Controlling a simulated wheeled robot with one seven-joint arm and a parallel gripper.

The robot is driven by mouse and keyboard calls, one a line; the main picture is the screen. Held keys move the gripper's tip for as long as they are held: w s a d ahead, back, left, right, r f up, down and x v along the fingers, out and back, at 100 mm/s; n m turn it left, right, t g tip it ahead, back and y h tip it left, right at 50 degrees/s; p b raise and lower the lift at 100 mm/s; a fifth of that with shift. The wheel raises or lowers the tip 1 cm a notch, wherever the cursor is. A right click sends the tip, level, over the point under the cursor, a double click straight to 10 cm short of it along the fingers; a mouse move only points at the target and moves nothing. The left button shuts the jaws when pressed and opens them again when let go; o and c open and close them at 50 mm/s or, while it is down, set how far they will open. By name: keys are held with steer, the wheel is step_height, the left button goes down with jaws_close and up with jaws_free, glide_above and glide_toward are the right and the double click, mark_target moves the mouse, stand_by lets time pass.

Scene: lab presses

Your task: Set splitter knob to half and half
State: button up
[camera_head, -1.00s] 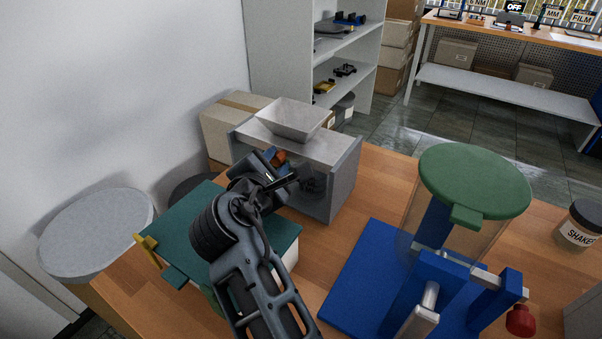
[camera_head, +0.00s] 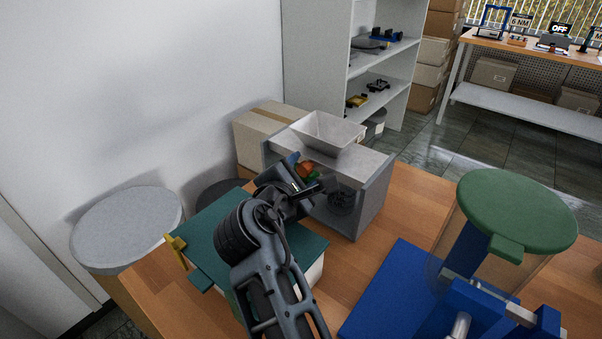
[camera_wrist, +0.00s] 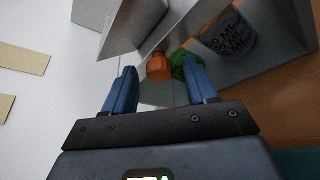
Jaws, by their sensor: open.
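The splitter is a grey box (camera_head: 375,195) with a pale hopper (camera_head: 328,132) on top, standing on the wooden bench. An orange knob (camera_head: 306,167) is on its front; it also shows in the wrist view (camera_wrist: 160,67). A green part (camera_wrist: 183,64) is right beside the knob. My gripper (camera_wrist: 161,84) is open, with its two blue fingers apart and pointing at the knob. The knob lies between the finger lines, just beyond the tips, apparently untouched. My wrist hides part of the splitter front in the head view, and the knob's exact setting cannot be read.
A beaker with ML markings (camera_wrist: 231,38) stands in the splitter's opening, right of the knob. A teal-topped box (camera_head: 210,240) lies under my arm. A blue device with a green lid (camera_head: 520,210) stands to the right. A cardboard box (camera_head: 262,135) is behind.

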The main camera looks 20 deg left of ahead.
steer(key=v, duration=0.7)
steer(key=shift+s, duration=0.35)
steer(key=shift+s, duration=0.1)
